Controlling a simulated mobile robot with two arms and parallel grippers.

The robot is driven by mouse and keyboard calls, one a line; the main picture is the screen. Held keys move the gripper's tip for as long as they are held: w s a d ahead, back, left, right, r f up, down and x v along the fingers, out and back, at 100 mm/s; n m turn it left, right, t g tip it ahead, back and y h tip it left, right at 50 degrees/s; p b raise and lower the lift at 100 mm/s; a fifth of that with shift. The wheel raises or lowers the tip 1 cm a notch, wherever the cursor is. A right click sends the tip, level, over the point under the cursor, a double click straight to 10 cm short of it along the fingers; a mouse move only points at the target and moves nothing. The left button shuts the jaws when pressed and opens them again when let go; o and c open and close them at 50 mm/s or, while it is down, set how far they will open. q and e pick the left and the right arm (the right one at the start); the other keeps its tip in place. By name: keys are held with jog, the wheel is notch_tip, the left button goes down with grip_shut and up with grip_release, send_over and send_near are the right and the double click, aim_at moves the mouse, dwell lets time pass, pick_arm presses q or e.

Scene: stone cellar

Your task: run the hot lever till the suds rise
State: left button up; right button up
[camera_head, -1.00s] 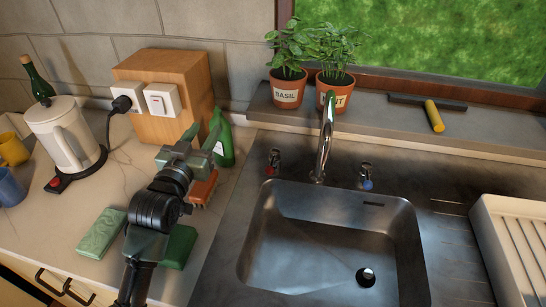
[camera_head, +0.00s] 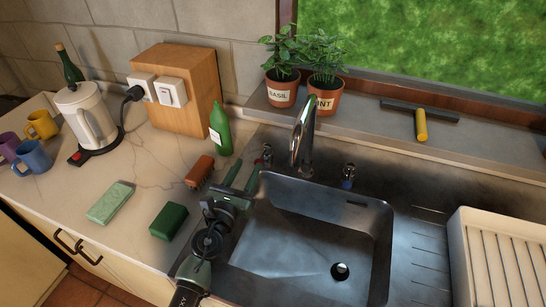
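The hot lever (camera_head: 267,153), a small tap handle with a red mark, stands left of the chrome faucet (camera_head: 303,138) behind the sink. The lever with a blue mark (camera_head: 348,176) stands to the right. The metal sink basin (camera_head: 300,235) shows bare steel and an open dark drain (camera_head: 340,271); no stream or suds are visible. My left gripper (camera_head: 245,174) is open and empty at the basin's left rim, its fingers pointing towards the hot lever, a little in front of it. I cannot tell whether they touch it. My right gripper is not in view.
A dark green block (camera_head: 168,221) and a pale green one (camera_head: 110,202) lie on the counter. Potted basil (camera_head: 282,88) and mint (camera_head: 323,97) sit on the sill. A white drainer (camera_head: 462,260) is right.

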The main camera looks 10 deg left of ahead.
aim_at(261, 157)
pick_arm(q)
jog(key=w+d+m, duration=0.1)
jog(key=w, duration=0.1)
jog(key=w+d+f+m, duration=0.1)
jog(key=w, duration=0.1)
jog(key=w+f, duration=0.1)
jog(key=w, duration=0.2)
jog(key=shift+d+m+g+h, duration=0.3)
jog(key=shift+d+m+g, duration=0.1)
grip_shut()
dwell(1.2)
